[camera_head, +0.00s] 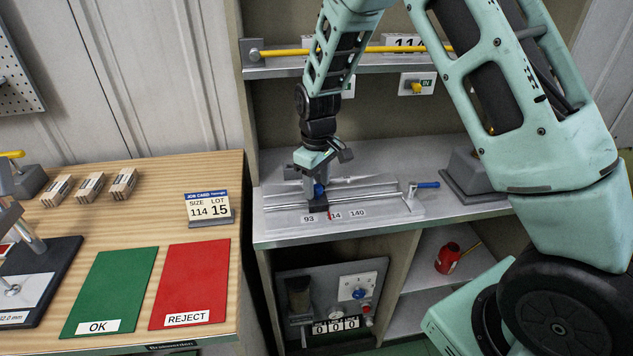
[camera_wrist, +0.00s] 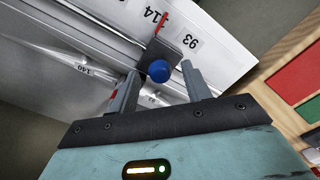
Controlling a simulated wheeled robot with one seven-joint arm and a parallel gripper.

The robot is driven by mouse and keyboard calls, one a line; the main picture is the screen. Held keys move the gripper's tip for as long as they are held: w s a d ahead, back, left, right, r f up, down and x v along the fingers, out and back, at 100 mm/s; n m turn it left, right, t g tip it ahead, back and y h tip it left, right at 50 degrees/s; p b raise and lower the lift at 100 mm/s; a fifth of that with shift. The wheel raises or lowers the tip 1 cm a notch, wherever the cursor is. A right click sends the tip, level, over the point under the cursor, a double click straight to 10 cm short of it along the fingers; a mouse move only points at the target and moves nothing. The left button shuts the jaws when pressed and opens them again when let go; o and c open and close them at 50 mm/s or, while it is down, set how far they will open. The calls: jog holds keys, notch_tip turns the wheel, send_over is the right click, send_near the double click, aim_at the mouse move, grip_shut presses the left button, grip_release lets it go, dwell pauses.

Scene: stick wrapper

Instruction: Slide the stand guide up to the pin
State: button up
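The stand guide (camera_head: 318,206) is a dark block on the rail of the grey stand (camera_head: 390,208), between the 93 and 114 labels. It carries a blue knob (camera_head: 319,190). In the wrist view the guide (camera_wrist: 172,50) and knob (camera_wrist: 158,71) show close up. A thin red pin (camera_head: 329,216) stands at the 114 label, just right of the guide; the wrist view shows it too (camera_wrist: 162,20). My gripper (camera_wrist: 160,83) is open, one finger on each side of the knob, with a visible gap at the right finger. Contact at the left finger is unclear.
A blue-handled lever (camera_head: 427,185) sits at the stand's right end, before a grey block (camera_head: 470,175). A yellow bar (camera_head: 300,52) runs above. The wooden table (camera_head: 130,225) at left holds a job card (camera_head: 208,208) reading size 114, lot 15.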

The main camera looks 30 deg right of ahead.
jog(key=shift+r, duration=0.1)
notch_tip(320, 180, up, 7)
jog(key=shift+r+b, duration=0.2)
jog(key=shift+b, duration=0.55)
